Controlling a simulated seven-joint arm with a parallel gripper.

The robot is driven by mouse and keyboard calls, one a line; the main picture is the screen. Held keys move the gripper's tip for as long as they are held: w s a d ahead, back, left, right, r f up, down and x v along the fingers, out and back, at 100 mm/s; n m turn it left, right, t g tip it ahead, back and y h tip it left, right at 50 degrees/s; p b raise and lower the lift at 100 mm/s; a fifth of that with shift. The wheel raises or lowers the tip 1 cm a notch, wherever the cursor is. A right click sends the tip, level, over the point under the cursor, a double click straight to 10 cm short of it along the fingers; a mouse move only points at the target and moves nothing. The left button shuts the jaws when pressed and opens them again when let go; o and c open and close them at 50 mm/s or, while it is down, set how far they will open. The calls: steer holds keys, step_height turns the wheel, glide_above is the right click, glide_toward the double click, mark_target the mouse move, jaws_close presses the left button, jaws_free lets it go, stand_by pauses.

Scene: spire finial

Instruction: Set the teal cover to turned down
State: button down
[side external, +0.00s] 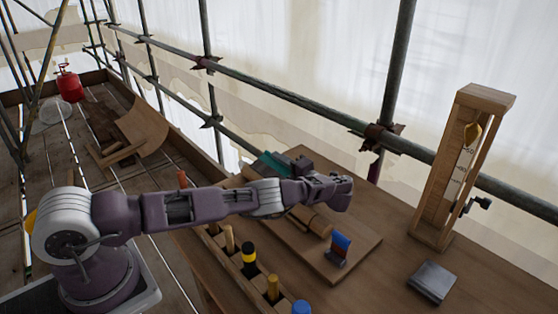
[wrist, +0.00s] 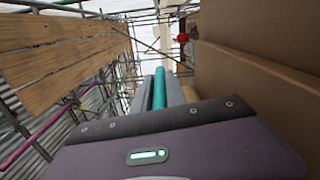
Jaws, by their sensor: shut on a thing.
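The teal cover (side external: 272,163) shows in the side view as a teal piece behind my forearm, partly hidden by my arm and hand. My gripper (side external: 284,164) is at it, with the hand lying roughly level and facing the back left. In the wrist view a teal strip of the cover (wrist: 159,90) sits between the two grey fingers of my gripper (wrist: 158,95), which are shut on it. Most of the cover's shape is hidden, so I cannot tell which way it faces or whether it touches anything below.
A wooden board (side external: 362,250) carries a turned wooden piece (side external: 312,221) and a blue-topped holder (side external: 339,246). A tall wooden frame (side external: 473,100) and a grey block (side external: 432,281) stand right. Several tool handles (side external: 249,258) line the near edge. Scaffold pipes (side external: 300,100) run behind.

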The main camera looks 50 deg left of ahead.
steer(key=shift+f, duration=0.15)
steer(key=c, duration=1.4)
jaws_free()
steer(key=shift+o, duration=0.2)
step_height(320, 180, up, 10)
steer(key=shift+r, duration=0.1)
